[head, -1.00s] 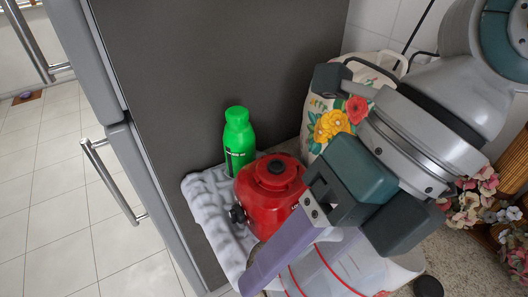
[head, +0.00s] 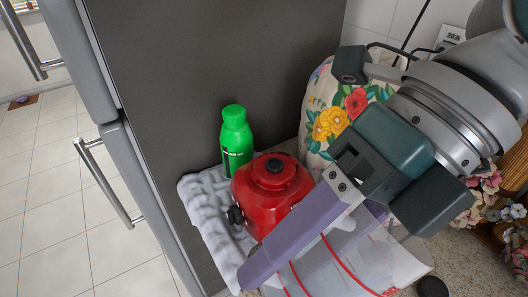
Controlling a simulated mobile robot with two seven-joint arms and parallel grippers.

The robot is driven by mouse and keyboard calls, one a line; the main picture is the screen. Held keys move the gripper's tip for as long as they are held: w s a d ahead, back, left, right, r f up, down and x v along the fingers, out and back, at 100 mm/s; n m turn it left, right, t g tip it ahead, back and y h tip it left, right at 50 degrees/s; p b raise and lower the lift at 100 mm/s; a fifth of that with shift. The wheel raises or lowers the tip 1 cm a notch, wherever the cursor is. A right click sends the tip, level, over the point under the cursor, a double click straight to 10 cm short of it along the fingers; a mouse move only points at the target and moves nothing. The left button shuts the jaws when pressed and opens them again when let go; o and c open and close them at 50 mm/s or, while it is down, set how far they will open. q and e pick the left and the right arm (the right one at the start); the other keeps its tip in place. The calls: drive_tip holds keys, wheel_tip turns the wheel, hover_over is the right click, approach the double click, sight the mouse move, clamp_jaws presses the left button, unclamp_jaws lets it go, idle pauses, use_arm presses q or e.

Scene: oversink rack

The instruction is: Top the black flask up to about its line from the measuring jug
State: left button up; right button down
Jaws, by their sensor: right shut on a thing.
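The measuring jug (head: 345,268) is clear with red lines and is cut off by the bottom edge of the head view. No other part of a black flask is in view. My left gripper is not in view.
A red container with a black knob (head: 272,190) stands just left of the jug. A green bottle (head: 236,140) is behind it, by a grey cloth (head: 207,218). A flowered container (head: 322,95) stands behind my right gripper. The dark fridge side (head: 200,70) bounds the left.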

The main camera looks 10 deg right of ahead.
drive_tip(key=shift+r+y+b, duration=0.1)
drive_tip(key=shift+y+b, duration=0.2)
drive_tip(key=shift+b, duration=0.1)
drive_tip(key=shift+d+r+y+b, duration=0.25)
drive_tip(key=shift+y+b, duration=0.35)
drive_tip(key=shift+b, duration=0.5)
drive_tip(key=shift+d+y+b, duration=0.2)
drive_tip(key=shift+y+b, duration=0.2)
drive_tip(key=shift+b, duration=0.25)
drive_tip(key=shift+w+d+g+y+b, duration=0.1)
drive_tip(key=shift+d+g+y+b, duration=0.35)
drive_tip(key=shift+b, duration=0.8)
drive_tip(key=shift+r+y+b, duration=0.1)
drive_tip(key=shift+y+b, duration=0.25)
drive_tip(key=shift+b, duration=0.2)
